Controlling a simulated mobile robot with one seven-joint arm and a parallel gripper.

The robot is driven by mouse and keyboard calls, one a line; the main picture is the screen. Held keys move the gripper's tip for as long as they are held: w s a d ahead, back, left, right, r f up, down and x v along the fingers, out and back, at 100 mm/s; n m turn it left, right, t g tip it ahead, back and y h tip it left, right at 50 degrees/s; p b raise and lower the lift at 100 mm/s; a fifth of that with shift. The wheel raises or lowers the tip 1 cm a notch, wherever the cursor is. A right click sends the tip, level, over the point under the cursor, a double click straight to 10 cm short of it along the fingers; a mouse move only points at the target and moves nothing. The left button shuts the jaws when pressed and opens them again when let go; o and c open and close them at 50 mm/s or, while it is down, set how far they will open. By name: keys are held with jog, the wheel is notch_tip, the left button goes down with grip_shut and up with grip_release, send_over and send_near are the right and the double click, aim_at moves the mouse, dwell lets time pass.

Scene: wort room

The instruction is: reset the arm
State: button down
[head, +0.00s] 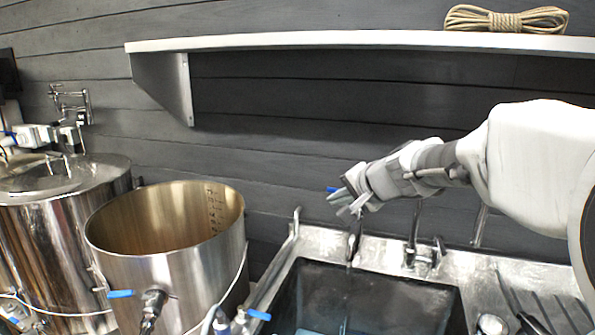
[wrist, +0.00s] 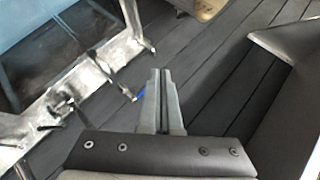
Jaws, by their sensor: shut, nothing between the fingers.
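My arm reaches in from the right in the head view, and my gripper (head: 350,205) hangs in the air over the back edge of the sink. In the wrist view my gripper (wrist: 160,75) shows its two grey fingers lying together, with nothing between them. A small blue tip shows beside the fingers in both views. My gripper is apart from the pot and the shelf; whether it touches the faucet behind it I cannot tell.
A metal sink (head: 375,300) with a faucet (head: 415,240) lies below my gripper. An open steel pot (head: 170,240) stands left, beside a lidded vessel (head: 60,225). A white shelf (head: 350,40) with coiled rope (head: 505,19) runs above along the dark plank wall.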

jog(key=s+d+f+n+g+h, duration=0.1)
jog(key=s+f+n, duration=0.1)
jog(key=s, duration=0.8)
jog(key=s+d+f+n+g+h+p, duration=0.1)
jog(key=s+d+f+n+g+h, duration=0.1)
jog(key=s, duration=0.8)
jog(key=s+d+f+n+g+h, duration=0.1)
jog(key=s+n, duration=0.3)
jog(key=s, duration=0.7)
jog(key=shift+d+f+h, duration=0.3)
jog(key=shift+d+f, duration=0.1)
jog(key=shift+d, duration=0.2)
